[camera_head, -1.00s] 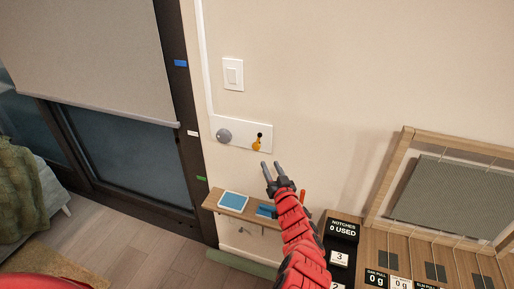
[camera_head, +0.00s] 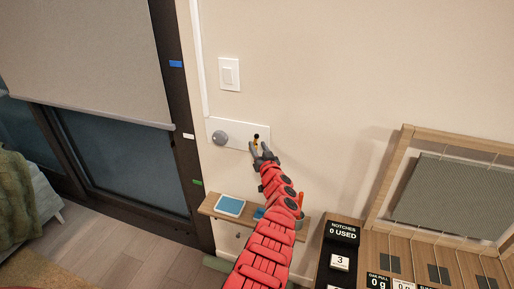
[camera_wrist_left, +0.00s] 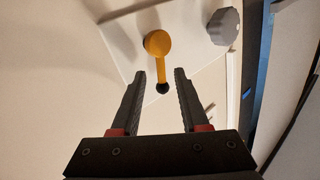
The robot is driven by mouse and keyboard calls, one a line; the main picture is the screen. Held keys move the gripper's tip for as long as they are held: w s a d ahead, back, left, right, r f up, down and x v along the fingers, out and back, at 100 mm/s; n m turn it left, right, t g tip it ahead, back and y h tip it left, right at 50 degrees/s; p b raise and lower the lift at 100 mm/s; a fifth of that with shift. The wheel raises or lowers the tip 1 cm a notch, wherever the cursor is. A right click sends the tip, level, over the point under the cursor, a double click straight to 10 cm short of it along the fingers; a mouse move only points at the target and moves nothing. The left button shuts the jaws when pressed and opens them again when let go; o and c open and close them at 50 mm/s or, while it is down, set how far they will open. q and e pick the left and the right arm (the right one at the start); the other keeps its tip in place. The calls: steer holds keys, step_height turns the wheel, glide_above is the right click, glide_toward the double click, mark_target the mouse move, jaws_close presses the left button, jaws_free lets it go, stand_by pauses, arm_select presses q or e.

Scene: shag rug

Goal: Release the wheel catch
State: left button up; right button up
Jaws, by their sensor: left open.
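The wheel catch appears to be a small yellow lever with a black knob (camera_wrist_left: 158,47) on a white wall plate (camera_wrist_left: 125,50). In the head view the lever (camera_head: 256,141) is partly covered by my gripper. A round grey wheel or knob (camera_head: 220,138) sits on the same plate (camera_head: 240,127), left of the lever; it also shows in the left wrist view (camera_wrist_left: 223,27). My left gripper (camera_head: 257,150) is open and empty, its fingers (camera_wrist_left: 159,82) on either side of the lever's black end. I cannot tell whether they touch it. My right gripper is out of view.
A wall switch (camera_head: 229,74) is above the plate. A small wooden shelf (camera_head: 209,204) with a blue-faced tablet (camera_head: 230,205) is below. A wooden loom-like frame (camera_head: 408,150) and a notch counter (camera_head: 342,231) stand at right. A dark-framed window with a blind (camera_head: 85,60) is at left.

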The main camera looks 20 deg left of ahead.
arm_select(q)
steer(key=shift+w+a+r, duration=0.15)
steer(key=shift+w+a, duration=0.25)
steer(key=shift+w, duration=0.2)
steer(key=shift+c, duration=0.2)
jaws_close()
